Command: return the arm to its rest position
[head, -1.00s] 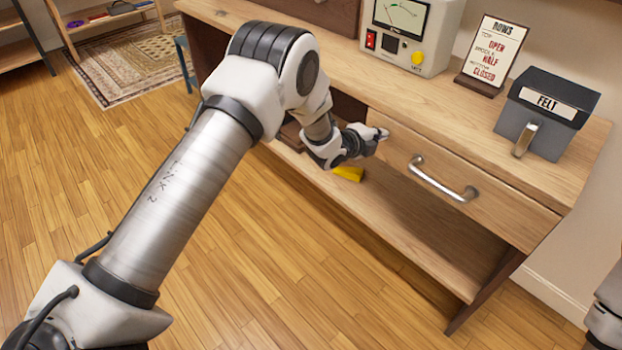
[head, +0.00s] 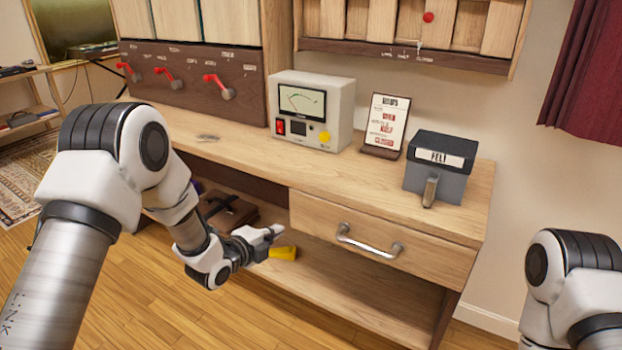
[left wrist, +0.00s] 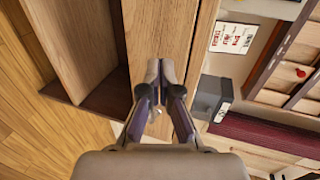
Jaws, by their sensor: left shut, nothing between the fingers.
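My left gripper (head: 265,237) is shut and empty. It is in front of the desk, left of the drawer (head: 375,243), and looks clear of the drawer's metal handle (head: 368,243). In the left wrist view its two fingers (left wrist: 160,75) come together with nothing between them, over the wooden desk. My left arm reaches in from the left, bent at the elbow. Part of my right arm shows at the right edge; its gripper is out of view.
The desk top (head: 240,152) bears a meter box (head: 310,112), a sign (head: 385,125) and a grey FELT box (head: 438,167). A yellow thing (head: 284,253) and a brown case (head: 228,212) are on the lower shelf. Open floor lies in front.

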